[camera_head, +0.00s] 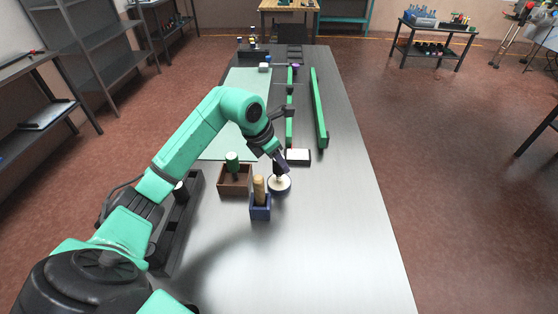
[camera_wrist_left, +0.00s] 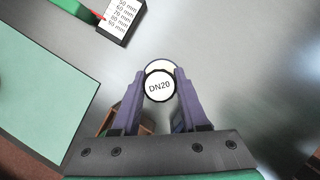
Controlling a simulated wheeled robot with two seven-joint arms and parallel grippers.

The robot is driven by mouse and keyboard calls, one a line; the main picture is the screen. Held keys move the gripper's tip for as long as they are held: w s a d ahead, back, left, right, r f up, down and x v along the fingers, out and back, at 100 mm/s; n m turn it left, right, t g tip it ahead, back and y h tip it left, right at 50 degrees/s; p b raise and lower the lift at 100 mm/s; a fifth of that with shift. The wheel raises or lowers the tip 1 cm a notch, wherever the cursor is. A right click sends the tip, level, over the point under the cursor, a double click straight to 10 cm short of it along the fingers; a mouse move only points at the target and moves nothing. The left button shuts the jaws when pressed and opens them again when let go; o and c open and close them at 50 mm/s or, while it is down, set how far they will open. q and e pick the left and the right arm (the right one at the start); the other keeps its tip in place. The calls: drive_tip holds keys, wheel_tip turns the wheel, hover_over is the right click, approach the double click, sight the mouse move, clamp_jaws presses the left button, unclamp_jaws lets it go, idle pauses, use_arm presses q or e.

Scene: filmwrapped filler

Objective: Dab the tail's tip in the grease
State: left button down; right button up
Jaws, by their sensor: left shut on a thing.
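My left gripper (camera_head: 280,163) is shut on a dark round piece with a white end labelled "DN20" (camera_wrist_left: 159,86). In the head view the gripper points down over a small round pot (camera_head: 279,184) with a dark rim and pale contents, which look like grease. The piece's lower end is at the pot, but I cannot tell whether it touches the contents. In the left wrist view the pot's pale surface (camera_wrist_left: 160,66) shows just behind the labelled end. The tail's tip is hidden below the piece. My right gripper is not in view.
A brown box (camera_head: 235,190) with a green-topped piece and a blue holder (camera_head: 260,213) with a wooden handle stand close to the pot. A white-topped block (camera_head: 298,157) and green rails (camera_head: 319,110) lie beyond. The near right of the metal table (camera_head: 345,240) is clear.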

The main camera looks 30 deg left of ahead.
use_arm(q)
drive_tip(key=shift+f, duration=0.1)
drive_tip(key=shift+r+p, duration=2.6)
drive_tip(key=shift+r, duration=1)
